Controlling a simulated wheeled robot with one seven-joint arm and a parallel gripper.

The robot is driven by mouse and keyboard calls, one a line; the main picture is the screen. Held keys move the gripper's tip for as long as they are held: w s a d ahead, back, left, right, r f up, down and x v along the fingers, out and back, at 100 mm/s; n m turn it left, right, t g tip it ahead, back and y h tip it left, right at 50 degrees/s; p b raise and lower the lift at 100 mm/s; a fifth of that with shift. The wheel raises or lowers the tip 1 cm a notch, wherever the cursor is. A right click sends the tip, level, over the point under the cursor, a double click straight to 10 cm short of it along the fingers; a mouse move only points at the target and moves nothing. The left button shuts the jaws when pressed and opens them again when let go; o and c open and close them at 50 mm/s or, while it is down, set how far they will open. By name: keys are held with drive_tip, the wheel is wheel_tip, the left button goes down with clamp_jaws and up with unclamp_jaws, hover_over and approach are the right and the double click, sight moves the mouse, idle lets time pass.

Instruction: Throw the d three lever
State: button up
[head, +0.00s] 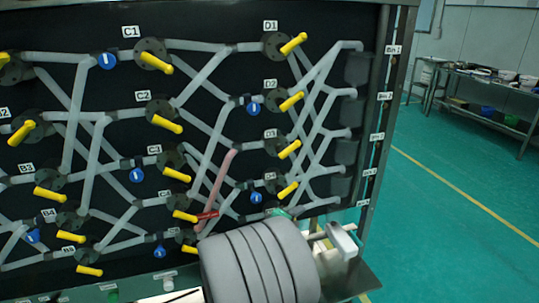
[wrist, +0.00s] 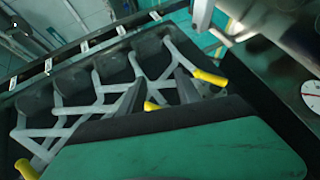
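The D3 lever (head: 289,149) is a yellow handle on a dark round hub at the right of the black panel. Its handle tilts up to the right; its label is blurred, but it is third down the D column. My gripper (wrist: 160,92) shows two dark fingers standing apart in the wrist view, with nothing visibly held. A yellow lever (wrist: 150,106) shows between the fingers, partly hidden by my gripper; I cannot tell whether they touch or which lever it is. In the head view, the fingers are hidden behind my grey arm, low at the panel's right.
Lever D2 (head: 292,101) is above and lever D4 (head: 287,190) below, with similar tilts. Pale pipes and a pink pipe (head: 216,180) cross the panel. Dark bins (head: 344,151) line its right edge. A workbench (head: 490,92) stands back right; the green floor between is clear.

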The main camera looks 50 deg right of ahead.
wheel_tip(320, 180, up, 9)
drive_tip(key=w+n+t+h, duration=0.2)
drive_tip(key=w+n+h, duration=0.1)
drive_tip(key=n, duration=0.1)
drive_tip(key=n+t+h, duration=0.2)
drive_tip(key=n+t, duration=0.2)
drive_tip(key=n, duration=0.3)
approach(288, 154)
drive_tip(key=x, duration=0.3)
drive_tip(key=shift+n, duration=0.3)
drive_tip(key=p+x, duration=0.2)
drive_tip(key=x, duration=0.6)
drive_tip(key=shift+c, duration=0.4)
drive_tip(key=shift+a, duration=0.1)
clamp_jaws()
